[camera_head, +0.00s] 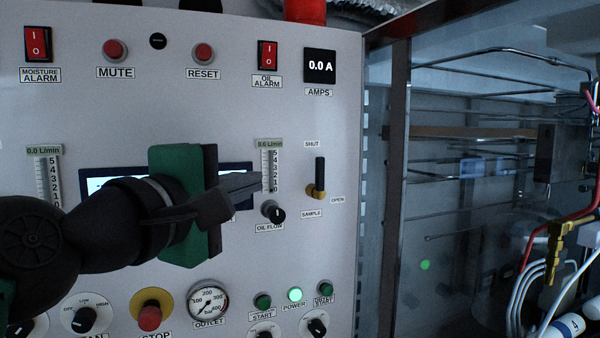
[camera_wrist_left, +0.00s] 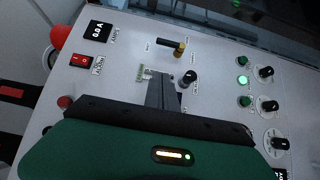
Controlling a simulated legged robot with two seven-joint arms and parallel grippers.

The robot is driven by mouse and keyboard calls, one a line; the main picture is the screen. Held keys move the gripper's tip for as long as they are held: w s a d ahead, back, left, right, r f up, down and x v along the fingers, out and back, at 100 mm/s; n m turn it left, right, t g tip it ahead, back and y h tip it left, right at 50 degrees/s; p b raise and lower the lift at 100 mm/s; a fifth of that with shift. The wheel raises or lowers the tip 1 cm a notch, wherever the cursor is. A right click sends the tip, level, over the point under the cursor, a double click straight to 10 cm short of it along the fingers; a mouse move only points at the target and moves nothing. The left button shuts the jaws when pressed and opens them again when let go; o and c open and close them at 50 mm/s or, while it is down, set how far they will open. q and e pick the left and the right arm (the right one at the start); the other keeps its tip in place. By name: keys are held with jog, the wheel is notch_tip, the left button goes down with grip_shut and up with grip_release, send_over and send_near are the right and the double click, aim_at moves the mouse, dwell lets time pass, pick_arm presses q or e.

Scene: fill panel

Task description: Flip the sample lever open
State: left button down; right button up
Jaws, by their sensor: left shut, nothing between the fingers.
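The sample lever (camera_head: 318,178) is on the right part of the white panel. Its black handle points up toward the SHUT label, above a yellow pivot. The OPEN label is to its lower right. In the left wrist view the lever (camera_wrist_left: 178,48) shows beyond the fingertips. My left gripper (camera_head: 258,184) is shut and empty, left of the lever and apart from it, in front of the oil flow gauge. In the left wrist view its closed fingers (camera_wrist_left: 163,92) point toward the panel. My right gripper is not in view.
The oil flow knob (camera_head: 273,212) sits just below the left fingertips. The amps display (camera_head: 320,66) and oil alarm switch (camera_head: 268,55) are above. Green buttons (camera_head: 262,300) and the outlet gauge (camera_head: 208,300) are below. Right of the panel is an open frame with pipes and cables (camera_head: 545,250).

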pick_arm(q)
jog(key=p, duration=0.5)
send_near(319, 178)
jog(key=w+a, duration=0.1)
jog(key=w+a+r, duration=0.1)
jog(key=w, duration=0.1)
jog(key=w+a, duration=0.1)
jog(key=shift+w+r, duration=0.3)
jog(key=shift+r, duration=0.05)
jog(key=d+p, duration=0.1)
jog(key=w+d+p, duration=0.1)
jog(key=d+p, duration=0.1)
jog(key=shift+w+d, duration=0.35)
jog(key=shift+w, duration=0.05)
jog(key=shift+d+f, duration=0.15)
jog(key=shift+d, duration=0.15)
jog(key=shift+a, duration=0.1)
jog(key=shift+w, duration=0.1)
